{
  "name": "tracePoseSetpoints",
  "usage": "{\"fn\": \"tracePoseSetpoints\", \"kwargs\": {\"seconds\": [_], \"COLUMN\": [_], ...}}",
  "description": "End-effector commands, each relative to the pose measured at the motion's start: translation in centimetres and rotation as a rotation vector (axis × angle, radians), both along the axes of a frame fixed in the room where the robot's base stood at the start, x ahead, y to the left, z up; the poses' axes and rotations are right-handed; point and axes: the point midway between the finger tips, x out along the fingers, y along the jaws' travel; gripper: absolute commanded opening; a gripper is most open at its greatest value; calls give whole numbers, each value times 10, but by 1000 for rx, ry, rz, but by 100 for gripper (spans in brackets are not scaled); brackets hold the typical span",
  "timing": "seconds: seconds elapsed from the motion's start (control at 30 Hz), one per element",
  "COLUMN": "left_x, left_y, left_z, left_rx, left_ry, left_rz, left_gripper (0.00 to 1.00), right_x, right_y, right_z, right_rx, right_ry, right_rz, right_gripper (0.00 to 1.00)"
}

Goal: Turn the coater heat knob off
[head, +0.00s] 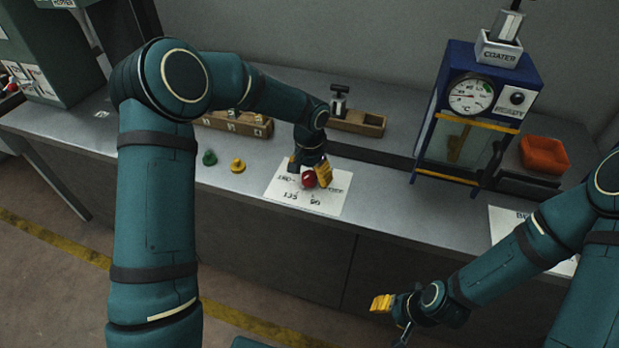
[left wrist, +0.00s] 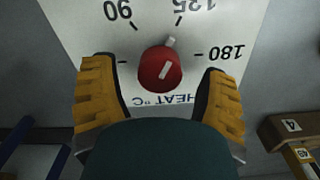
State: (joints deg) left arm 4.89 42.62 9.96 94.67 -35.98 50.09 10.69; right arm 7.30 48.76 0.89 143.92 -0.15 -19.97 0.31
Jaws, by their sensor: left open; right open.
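The red heat knob (head: 309,179) stands on a white dial plate (head: 280,186) on the bench, marked HEAT °C. In the left wrist view the knob (left wrist: 158,70) has a white mark and a small white pointer tab, which points roughly toward the 135 tick. My left gripper (head: 313,172) is over the plate, its yellow fingers open on either side of the knob with gaps visible. The OFF label is hidden in the wrist view. My right gripper (head: 388,304) is open and empty, in front of the bench, away from the knob.
The blue coater (head: 485,110) with a round gauge (head: 470,94) stands to the right, beside an orange bin (head: 543,156). Green (head: 209,158) and yellow (head: 238,165) pieces lie left of the plate. Wooden trays (head: 357,122) stand behind it.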

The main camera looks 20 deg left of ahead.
Motion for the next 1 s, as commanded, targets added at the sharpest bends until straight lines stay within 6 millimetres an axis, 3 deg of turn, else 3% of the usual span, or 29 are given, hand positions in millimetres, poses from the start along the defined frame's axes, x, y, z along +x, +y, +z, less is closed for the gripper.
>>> {"fn": "tracePoseSetpoints", "kwargs": {"seconds": [0.13,0.43,0.47,0.63,1.0], "left_x": [-1,0,0,0,0], "left_y": [0,0,0,0,0], "left_z": [-9,-11,-10,-10,-11], "left_rx": [0,-1,-1,-1,0], "left_ry": [2,1,1,1,1], "left_rz": [1,1,1,1,12], "left_gripper": [74,74,68,8,5], "right_x": [0,1,1,1,1], "right_y": [0,0,0,0,0], "right_z": [-2,-2,-2,-2,-2], "right_rx": [0,0,0,0,0], "right_ry": [-1,-2,-2,-2,-2], "right_rz": [0,-1,-1,-1,-1], "right_gripper": [47,47,47,47,47]}}
